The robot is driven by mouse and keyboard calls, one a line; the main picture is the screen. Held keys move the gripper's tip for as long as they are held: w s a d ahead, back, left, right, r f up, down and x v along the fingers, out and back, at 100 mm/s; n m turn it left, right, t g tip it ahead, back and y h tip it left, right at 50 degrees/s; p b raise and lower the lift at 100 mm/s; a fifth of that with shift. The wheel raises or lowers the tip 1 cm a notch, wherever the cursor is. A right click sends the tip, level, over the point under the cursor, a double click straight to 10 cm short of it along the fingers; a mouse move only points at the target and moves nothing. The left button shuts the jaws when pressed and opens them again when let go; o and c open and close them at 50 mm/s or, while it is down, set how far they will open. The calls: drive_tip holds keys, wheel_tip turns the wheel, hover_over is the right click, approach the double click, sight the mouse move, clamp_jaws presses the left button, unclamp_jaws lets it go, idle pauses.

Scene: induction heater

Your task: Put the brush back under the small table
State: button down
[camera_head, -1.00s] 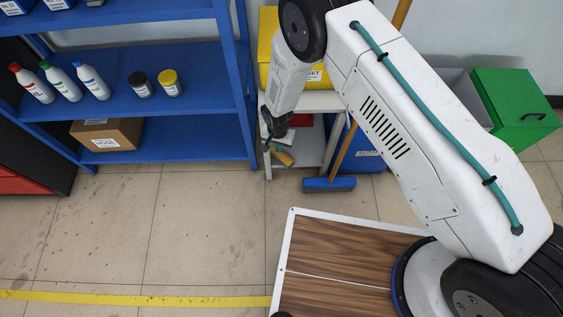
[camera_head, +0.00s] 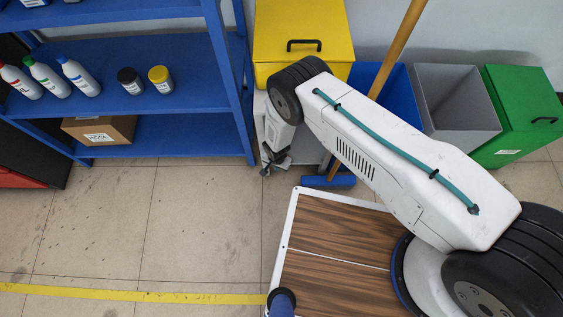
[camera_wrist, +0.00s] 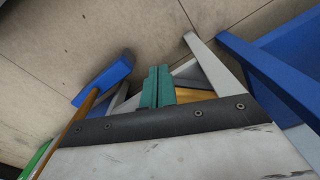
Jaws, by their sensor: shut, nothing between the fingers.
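The small pale grey table (camera_head: 259,103) stands between the blue shelf rack and the blue bin, mostly behind my arm in the head view. My gripper (camera_head: 266,170) is low at its front left leg. In the wrist view the teal fingers (camera_wrist: 157,86) are shut together and empty. A yellow-orange piece (camera_wrist: 194,95), seemingly the small brush's handle, shows just beyond the fingers, among the table's grey parts (camera_wrist: 215,67). The rest of the brush is hidden, and I cannot tell whether the fingers touch it.
A blue broom head (camera_head: 330,181) with a long wooden handle (camera_head: 398,43) stands close right of the gripper. The blue rack (camera_head: 240,110) is close left. A yellow box (camera_head: 300,30) sits on the table. Bins stand right. Floor (camera_head: 200,220) in front is clear.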

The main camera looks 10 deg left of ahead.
drive_tip(key=w+f, duration=0.4)
drive_tip(key=shift+d+f, duration=0.35)
drive_tip(key=shift+d, duration=0.05)
